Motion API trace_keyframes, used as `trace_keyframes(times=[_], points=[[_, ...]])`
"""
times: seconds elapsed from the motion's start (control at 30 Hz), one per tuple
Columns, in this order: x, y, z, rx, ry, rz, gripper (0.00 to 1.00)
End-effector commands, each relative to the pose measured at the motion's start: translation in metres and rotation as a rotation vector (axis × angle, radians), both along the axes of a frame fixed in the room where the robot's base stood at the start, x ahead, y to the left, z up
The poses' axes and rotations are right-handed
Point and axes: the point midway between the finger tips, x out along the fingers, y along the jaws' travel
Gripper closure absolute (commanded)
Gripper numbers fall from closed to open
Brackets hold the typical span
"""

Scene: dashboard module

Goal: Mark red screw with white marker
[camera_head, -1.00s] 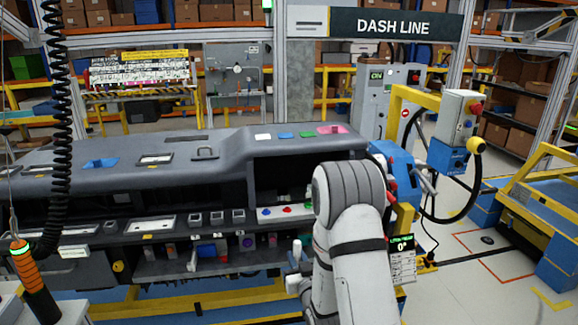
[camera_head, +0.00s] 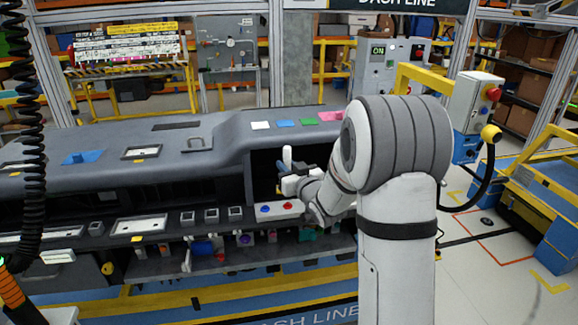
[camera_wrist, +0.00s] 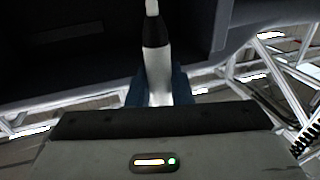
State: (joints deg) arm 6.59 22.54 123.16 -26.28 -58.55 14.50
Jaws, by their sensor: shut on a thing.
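The red screw (camera_head: 288,205) shows as a small red head on a white strip (camera_head: 276,213), to the right of a blue one (camera_head: 265,209), at the front of the dashboard's right opening. My gripper (camera_head: 285,171) is shut on the white marker (camera_head: 287,155), held upright above and behind the strip, apart from the red screw. In the wrist view the white marker (camera_wrist: 156,65) stands between the dark blue fingers of my gripper (camera_wrist: 158,88), with a dark band and a pale tip pointing away. The red screw cannot be seen there.
The grey dashboard (camera_head: 215,135) overhangs the dark opening around my gripper. Blue (camera_head: 286,124), green and pink pieces lie on its top. A lower shelf (camera_head: 150,267) holds several small parts. A yellow frame (camera_head: 425,74) and control boxes stand to the right.

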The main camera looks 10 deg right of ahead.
Motion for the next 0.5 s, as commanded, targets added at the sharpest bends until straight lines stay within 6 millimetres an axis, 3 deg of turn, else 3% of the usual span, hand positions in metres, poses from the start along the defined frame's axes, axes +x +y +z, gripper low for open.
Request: trace_keyframes(times=[0.5], points=[[-0.001,-0.001,-0.012,-0.003,0.0,-0.003,1.0]])
